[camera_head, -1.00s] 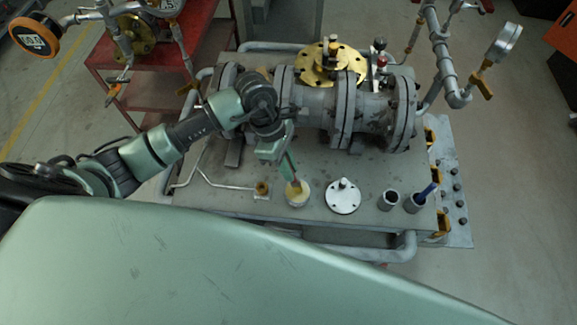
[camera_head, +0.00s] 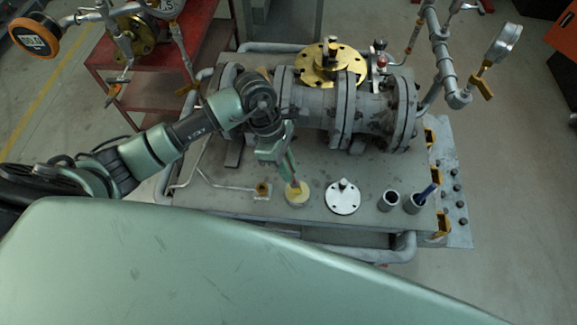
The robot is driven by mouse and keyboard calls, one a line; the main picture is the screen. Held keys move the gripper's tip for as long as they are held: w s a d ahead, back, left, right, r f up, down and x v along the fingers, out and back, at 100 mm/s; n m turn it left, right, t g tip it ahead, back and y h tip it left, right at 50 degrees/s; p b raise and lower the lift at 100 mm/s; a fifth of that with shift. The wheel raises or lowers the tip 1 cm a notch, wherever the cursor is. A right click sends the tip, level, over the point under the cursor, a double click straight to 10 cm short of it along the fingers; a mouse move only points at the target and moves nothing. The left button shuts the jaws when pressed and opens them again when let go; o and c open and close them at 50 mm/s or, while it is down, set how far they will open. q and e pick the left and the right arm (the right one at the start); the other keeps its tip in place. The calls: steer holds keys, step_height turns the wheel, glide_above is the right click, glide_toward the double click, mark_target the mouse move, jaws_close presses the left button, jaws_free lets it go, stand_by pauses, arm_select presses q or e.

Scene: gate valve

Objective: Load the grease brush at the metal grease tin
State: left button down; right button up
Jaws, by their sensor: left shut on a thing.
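The grease tin (camera_head: 298,197) is a small round container with a pale yellowish top, near the front of the grey bench. My left gripper (camera_head: 288,170) reaches in from the left and points down over the tin. It is shut on the grease brush (camera_head: 294,183), whose lower end is at the tin's top. The fingers hide most of the brush, and I cannot tell how deep its tip sits. My right gripper is not in view.
A white flange disc (camera_head: 342,198) lies right of the tin. Two grey cups stand further right, one (camera_head: 415,203) holding a blue item. The grey valve body (camera_head: 318,105) with a gold flange (camera_head: 328,68) lies behind. A small brass fitting (camera_head: 262,189) stands left of the tin.

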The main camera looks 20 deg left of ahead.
arm_select(q)
steer(key=shift+w+r+p, duration=0.1)
steer(key=shift+r+p, duration=1.6)
steer(key=shift+r, duration=1.75)
